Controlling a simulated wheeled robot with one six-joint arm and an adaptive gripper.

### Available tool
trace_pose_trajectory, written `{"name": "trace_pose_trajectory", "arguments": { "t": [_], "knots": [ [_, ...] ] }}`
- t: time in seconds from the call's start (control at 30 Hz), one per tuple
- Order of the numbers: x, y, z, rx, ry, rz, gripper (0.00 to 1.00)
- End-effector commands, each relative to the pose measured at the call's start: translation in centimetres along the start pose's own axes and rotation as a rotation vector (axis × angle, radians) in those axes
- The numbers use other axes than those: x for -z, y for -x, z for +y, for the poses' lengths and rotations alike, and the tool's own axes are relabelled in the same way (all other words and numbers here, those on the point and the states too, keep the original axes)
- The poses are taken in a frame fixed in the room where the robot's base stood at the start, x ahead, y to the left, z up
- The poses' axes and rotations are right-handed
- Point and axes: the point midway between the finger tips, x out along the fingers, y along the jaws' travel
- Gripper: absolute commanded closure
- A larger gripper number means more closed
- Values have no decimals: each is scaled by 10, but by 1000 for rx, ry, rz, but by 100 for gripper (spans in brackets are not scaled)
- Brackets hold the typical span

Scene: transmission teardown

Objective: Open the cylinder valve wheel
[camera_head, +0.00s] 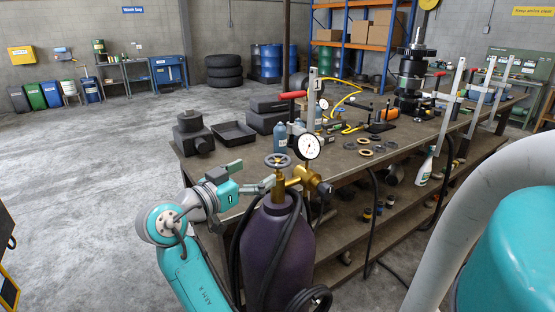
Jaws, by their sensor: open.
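The valve wheel (278,160) is a small grey spoked handwheel. It sits on top of the brass valve (279,184) of a dark purple gas cylinder (283,255), which stands upright in front of the workbench. A white-faced pressure gauge (308,147) and brass regulator are fixed to the valve's right side. My gripper (254,178) is left of the valve and a little below the wheel, its grey fingers pointing right. It is open and appears empty. Its fingers look apart from the wheel, though the exact depth gap is hard to tell.
Black hoses (247,250) drape around the cylinder.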

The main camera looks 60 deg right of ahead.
Motion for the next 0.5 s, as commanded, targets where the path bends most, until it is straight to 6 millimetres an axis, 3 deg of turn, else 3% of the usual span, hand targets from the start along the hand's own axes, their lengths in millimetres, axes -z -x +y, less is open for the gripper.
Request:
{"name": "trace_pose_trajectory", "arguments": {
  "t": [0.3, 0.5],
  "knots": [
    [0, -57, 1, -3, 1, 0, 3],
    [0, -79, 0, 0, 1, 0, 3]
  ]
}}
